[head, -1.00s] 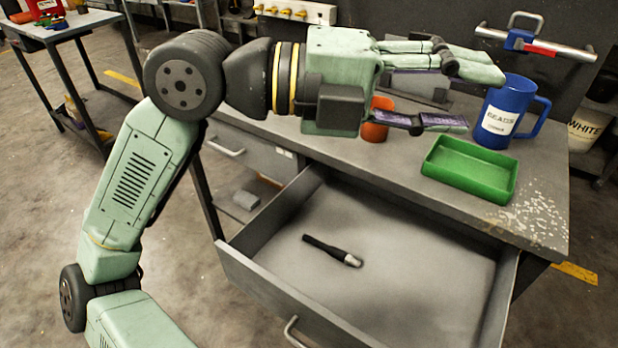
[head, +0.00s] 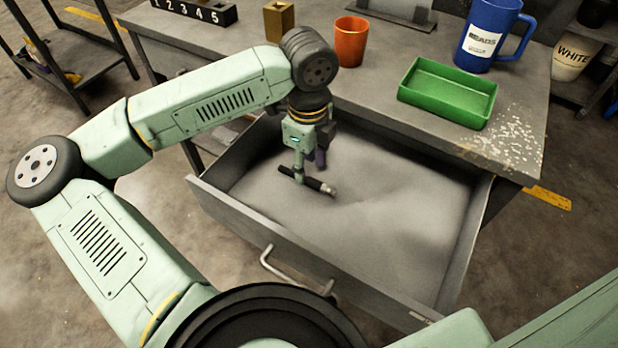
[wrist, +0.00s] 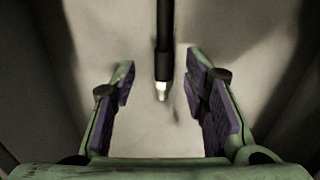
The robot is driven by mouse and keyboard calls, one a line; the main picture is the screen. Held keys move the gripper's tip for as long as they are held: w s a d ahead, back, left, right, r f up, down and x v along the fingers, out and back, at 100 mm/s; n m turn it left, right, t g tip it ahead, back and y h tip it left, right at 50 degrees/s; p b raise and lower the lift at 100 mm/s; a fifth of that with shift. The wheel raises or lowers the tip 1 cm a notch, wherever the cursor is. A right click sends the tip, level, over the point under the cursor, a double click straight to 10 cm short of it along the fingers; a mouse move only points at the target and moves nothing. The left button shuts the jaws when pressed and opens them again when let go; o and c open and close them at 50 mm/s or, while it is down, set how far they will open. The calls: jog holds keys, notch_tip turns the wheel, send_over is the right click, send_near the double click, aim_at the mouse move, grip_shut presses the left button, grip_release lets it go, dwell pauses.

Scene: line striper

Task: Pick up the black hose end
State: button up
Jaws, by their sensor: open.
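The black hose end (head: 313,184) lies on the floor of the open drawer, a short black tube with a metal tip pointing right in the head view. In the wrist view the hose end (wrist: 163,50) runs down from the top edge, its bright tip between the two fingers. My gripper (head: 309,172) points down into the drawer over the hose end. In the wrist view my gripper (wrist: 163,92) is open, with purple pads on either side of the hose and a gap to each. The far end of the hose is cut off there.
The grey drawer (head: 400,235) is pulled out, with walls around my gripper and free floor to the right. On the bench stand an orange cup (head: 350,42), a green tray (head: 447,93), a blue mug (head: 488,35) and a brass-coloured block (head: 279,20).

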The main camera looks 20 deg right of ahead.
aim_at(309, 179)
jog(key=shift+w+d+f+p, duration=0.15)
jog(key=shift+f+p, duration=0.5)
jog(key=shift+f, duration=1.7)
jog(key=shift+c, duration=0.6)
grip_shut()
